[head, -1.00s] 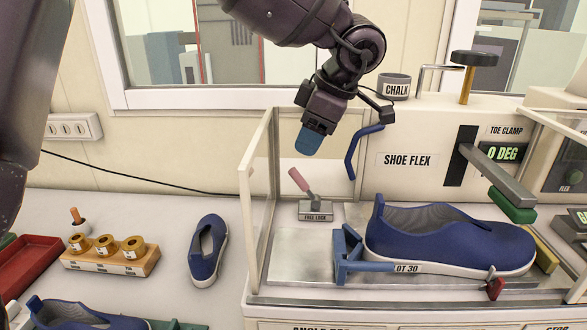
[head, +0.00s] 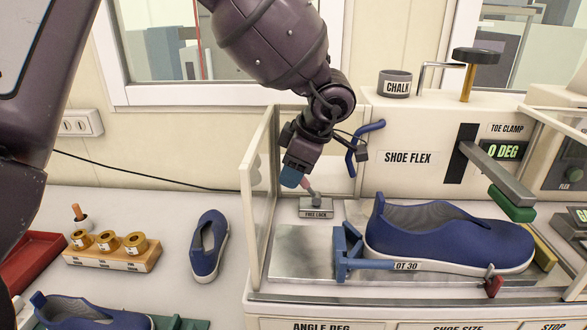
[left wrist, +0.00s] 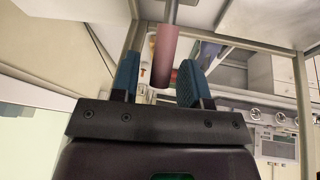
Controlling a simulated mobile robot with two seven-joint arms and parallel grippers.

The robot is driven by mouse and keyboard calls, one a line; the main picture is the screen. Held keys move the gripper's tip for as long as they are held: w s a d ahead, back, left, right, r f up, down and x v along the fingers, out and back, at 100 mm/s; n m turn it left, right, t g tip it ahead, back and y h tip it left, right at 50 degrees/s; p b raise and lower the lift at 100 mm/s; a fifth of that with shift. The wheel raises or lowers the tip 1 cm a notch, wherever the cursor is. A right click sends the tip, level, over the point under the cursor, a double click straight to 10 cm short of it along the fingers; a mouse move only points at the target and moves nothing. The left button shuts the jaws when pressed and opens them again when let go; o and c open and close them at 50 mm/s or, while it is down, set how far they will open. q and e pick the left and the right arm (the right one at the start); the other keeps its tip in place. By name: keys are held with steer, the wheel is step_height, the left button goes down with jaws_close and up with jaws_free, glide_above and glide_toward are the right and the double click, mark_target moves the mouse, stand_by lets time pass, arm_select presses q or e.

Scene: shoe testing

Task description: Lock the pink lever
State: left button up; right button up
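The pink lever (head: 308,182) stands on a small grey base (head: 316,208) labelled FREE LOCK, at the back left inside the shoe flex machine. It leans up and to the left. My left gripper (head: 292,178) is at the lever's upper end and hides part of it. In the left wrist view, the pink lever (left wrist: 165,55) reaches between the two blue fingers of my open left gripper (left wrist: 158,82). A gap shows on both sides of the lever, wider on the left. My right gripper is not in view.
A clear side panel (head: 256,190) stands left of the lever. A blue curved handle (head: 364,145) is close on the right. A blue shoe (head: 450,240) sits in the machine behind a blue heel bracket (head: 345,252). Bare metal plate lies in front of the lever base.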

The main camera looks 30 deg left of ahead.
mark_target(317, 194)
arm_select(q)
jaws_close()
steer(key=shift+w+d+r, duration=0.1)
steer(key=y+p, duration=0.1)
steer(key=d+g+y, duration=0.1)
steer(key=shift+w+d+r+y+p, duration=0.2)
steer(key=shift+w+r+y+p, duration=0.1)
steer(key=shift+r+p, duration=0.05)
steer(key=shift+w+d+r+m+g+y, duration=0.1)
steer(key=shift+w+d+g+y, duration=0.15)
steer(key=shift+d+y, duration=0.3)
steer(key=shift+w+d+r+m+g+y, duration=0.1)
steer(key=shift+w+d+g+y, duration=0.2)
steer(key=shift+y, duration=0.4)
steer(key=shift+w+d+r+m+g+y, duration=0.1)
steer(key=shift+d+g+y, duration=0.15)
steer(key=shift+d+y, duration=0.35)
steer(key=shift+a, duration=0.1)
steer(key=shift+o, duration=0.5)
jaws_free()
